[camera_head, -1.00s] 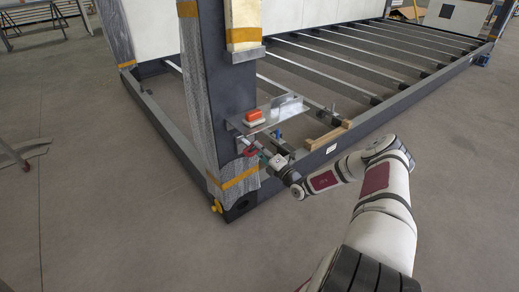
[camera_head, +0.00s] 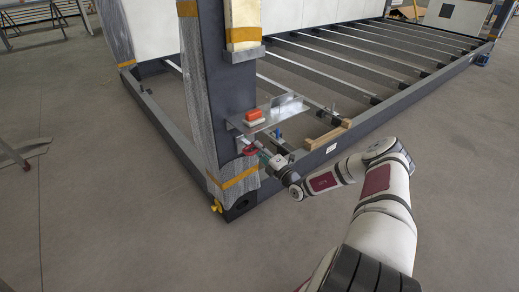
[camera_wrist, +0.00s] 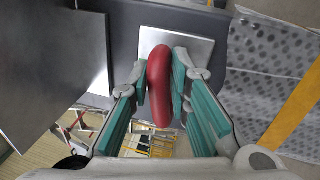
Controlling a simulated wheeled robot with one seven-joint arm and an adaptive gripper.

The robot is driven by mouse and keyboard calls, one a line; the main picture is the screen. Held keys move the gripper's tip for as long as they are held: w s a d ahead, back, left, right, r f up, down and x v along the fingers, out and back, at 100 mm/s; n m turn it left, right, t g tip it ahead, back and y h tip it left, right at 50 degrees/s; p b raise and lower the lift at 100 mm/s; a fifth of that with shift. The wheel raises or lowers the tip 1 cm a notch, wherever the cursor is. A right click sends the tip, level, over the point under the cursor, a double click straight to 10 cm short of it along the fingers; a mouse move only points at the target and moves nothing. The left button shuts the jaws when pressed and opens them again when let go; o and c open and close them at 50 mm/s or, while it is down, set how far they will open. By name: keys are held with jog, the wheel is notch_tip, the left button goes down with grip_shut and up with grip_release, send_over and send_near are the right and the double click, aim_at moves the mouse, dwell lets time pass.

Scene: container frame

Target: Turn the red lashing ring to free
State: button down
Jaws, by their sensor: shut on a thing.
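The red lashing ring (camera_wrist: 160,85) stands between the two teal-padded fingers of my gripper (camera_wrist: 161,92) in the wrist view. The fingers close on it from both sides. A bare metal plate (camera_wrist: 203,52) lies behind the ring on the dark post. In the head view the ring (camera_head: 250,150) shows as a small red shape on the lower part of the corner post, just under a metal shelf. My gripper (camera_head: 262,154) reaches it from the right. The ring's mount is mostly hidden by the ring and fingers.
A metal shelf (camera_head: 275,110) with an orange-and-white block (camera_head: 254,117) juts out just above my gripper. The dark post (camera_head: 233,90) has bubble wrap on its left side. A wooden block (camera_head: 328,136) lies on the frame rail. Open floor lies in front.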

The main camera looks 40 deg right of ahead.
jog(key=shift+w+r+m+h, duration=0.15)
jog(key=shift+m+h, duration=0.15)
jog(key=shift+m, duration=0.8)
dwell(2.8)
dwell(0.5)
jog(key=c, duration=1.6)
grip_release()
jog(key=shift+f, duration=0.2)
jog(key=shift+s, duration=0.25)
jog(key=s, duration=0.3)
jog(key=s+f, duration=0.1)
jog(key=s, duration=0.3)
jog(key=s+f, duration=0.1)
jog(key=s, duration=0.3)
jog(key=shift+s+d+f, duration=0.15)
jog(key=shift+d+f, duration=0.05)
jog(key=shift+o, duration=0.7)
